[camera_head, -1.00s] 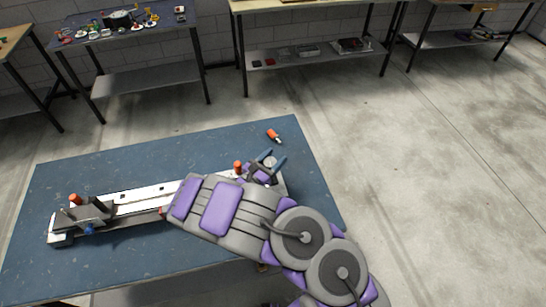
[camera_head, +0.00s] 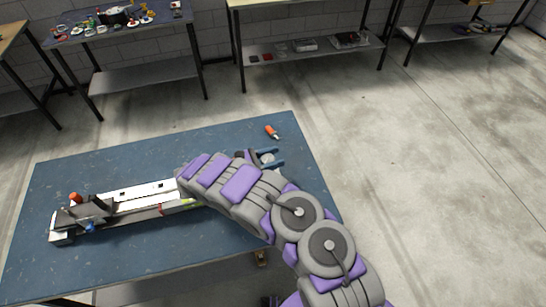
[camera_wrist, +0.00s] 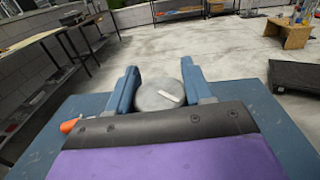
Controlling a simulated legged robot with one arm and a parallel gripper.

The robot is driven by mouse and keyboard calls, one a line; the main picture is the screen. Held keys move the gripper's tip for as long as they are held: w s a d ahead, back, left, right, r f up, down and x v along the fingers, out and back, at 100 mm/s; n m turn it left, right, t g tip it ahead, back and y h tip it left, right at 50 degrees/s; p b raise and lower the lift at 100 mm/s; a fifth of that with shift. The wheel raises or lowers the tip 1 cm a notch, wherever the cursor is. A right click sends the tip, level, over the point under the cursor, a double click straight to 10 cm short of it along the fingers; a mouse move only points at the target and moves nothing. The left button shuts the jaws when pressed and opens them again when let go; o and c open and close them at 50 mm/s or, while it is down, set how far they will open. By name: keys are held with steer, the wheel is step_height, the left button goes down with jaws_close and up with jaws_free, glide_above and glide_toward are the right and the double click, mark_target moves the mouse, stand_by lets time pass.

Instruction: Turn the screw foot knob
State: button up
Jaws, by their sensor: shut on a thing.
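The knob (camera_wrist: 160,96) is a round grey piece with a pale bar-shaped mark on its face. It shows between the two blue fingers of my gripper (camera_wrist: 159,72) in the wrist view, with a finger on each side. My gripper is shut on it. In the head view, my gripper (camera_head: 274,158) is over the right part of the blue table, and the knob is small there. The long silver rail device (camera_head: 137,195) lies on the table to the left. My forearm hides its right end.
An orange-handled tool (camera_head: 271,131) lies on the blue table (camera_head: 120,168) just beyond my gripper. The device's left end carries a dark clamp with an orange knob (camera_head: 75,197) and a blue knob. Workbenches stand along the back wall. The floor to the right is clear.

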steer(key=shift+w+a+r, duration=0.15)
steer(key=shift+r, duration=0.2)
steer(key=o, duration=0.9)
steer(key=shift+a, duration=0.1)
steer(key=shift+o, duration=0.6)
steer(key=shift+f, duration=0.2)
steer(key=shift+v, duration=7.35)
steer(key=shift+a+f+b, duration=0.25)
steer(key=shift+f+b, duration=0.1)
steer(key=shift+b, duration=0.1)
steer(key=b, duration=0.1)
steer(key=a+b, duration=0.1)
steer(key=shift+a+f+b, duration=0.1)
steer(key=shift+f+b, duration=0.2)
steer(key=shift+b, duration=0.05)
steer(key=shift+s+a+r+b, duration=0.15)
steer(key=shift+s+a+b, duration=0.2)
steer(key=shift+b, duration=0.85)
